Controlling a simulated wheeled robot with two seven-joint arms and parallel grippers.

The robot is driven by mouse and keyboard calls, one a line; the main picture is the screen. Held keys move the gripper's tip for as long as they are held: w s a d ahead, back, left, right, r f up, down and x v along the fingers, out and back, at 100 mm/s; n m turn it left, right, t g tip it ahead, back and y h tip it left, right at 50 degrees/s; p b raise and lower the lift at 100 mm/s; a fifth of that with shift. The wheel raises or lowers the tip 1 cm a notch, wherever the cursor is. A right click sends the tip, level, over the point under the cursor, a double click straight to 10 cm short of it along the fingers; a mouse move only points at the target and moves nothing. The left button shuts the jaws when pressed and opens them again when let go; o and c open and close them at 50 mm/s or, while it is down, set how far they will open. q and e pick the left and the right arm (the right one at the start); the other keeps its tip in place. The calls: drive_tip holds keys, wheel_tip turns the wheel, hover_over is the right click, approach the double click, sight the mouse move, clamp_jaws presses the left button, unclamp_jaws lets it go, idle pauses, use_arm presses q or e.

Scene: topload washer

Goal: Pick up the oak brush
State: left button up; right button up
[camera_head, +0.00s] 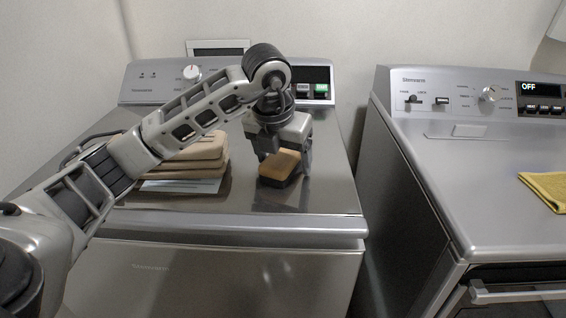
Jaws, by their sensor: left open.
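The oak brush (279,166) has a tan wooden top and a dark underside. It rests on the top of the left grey appliance, right of the folded cloths. My left gripper (284,158) points down right over the brush. Its fingers are open, one on the left and one on the right of the brush, and seem close to it. I cannot tell whether they touch it. The gripper body hides the far end of the brush. My right gripper is out of view.
Folded tan cloths (196,156) lie stacked left of the brush, partly behind my left arm, with a pale sheet (180,186) under them. A gap separates the left washer (330,190) from the right appliance (470,160). A yellow cloth (546,186) lies on the right appliance.

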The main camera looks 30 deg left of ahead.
sight(286, 152)
use_arm(q)
drive_tip(key=c, duration=1.2)
drive_tip(key=shift+r, duration=0.1)
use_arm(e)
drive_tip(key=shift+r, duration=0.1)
use_arm(q)
drive_tip(key=shift+r, duration=0.45)
wheel_tip(286, 152, up, 3)
drive_tip(key=shift+d+r, duration=0.1)
drive_tip(key=s+d+r+p, duration=0.1)
drive_tip(key=s+d+r, duration=0.2)
drive_tip(key=s, duration=0.3)
drive_tip(key=s+d+r+p, duration=0.1)
drive_tip(key=s+d+r, duration=0.1)
drive_tip(key=s+r, duration=0.4)
drive_tip(key=shift+s+d+r, duration=0.15)
drive_tip(key=shift+s+d, duration=0.2)
drive_tip(key=shift+d, duration=0.05)
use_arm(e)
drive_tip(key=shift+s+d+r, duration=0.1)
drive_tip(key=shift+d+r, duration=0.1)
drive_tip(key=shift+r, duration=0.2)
